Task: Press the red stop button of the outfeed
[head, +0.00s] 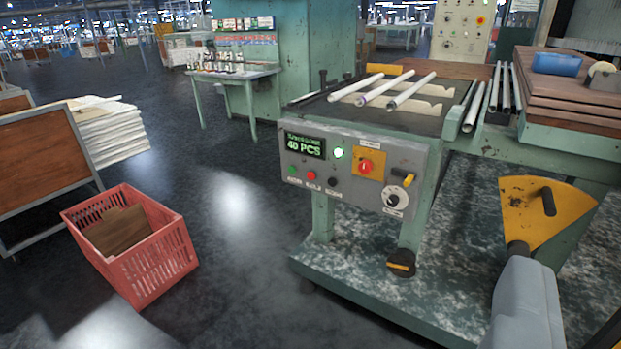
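The outfeed's grey control panel (350,205) faces me on the front of the green machine. A red button (365,167) sits on a yellow plate (368,178) at its upper middle, under an unreadable label. A smaller red button (311,175) is at the lower left, between a green and a black one. A display reads 40 PCS, and a green lamp is lit beside it. A yellow fan-shaped part (548,215) with dark pieces, at the end of a grey link at lower right, looks like my gripper. It is apart from the panel; its opening cannot be made out.
Glass tubes (410,90) lie on the outfeed bed above the panel. A red crate (132,245) is on the floor at left. The floor between crate and machine is clear.

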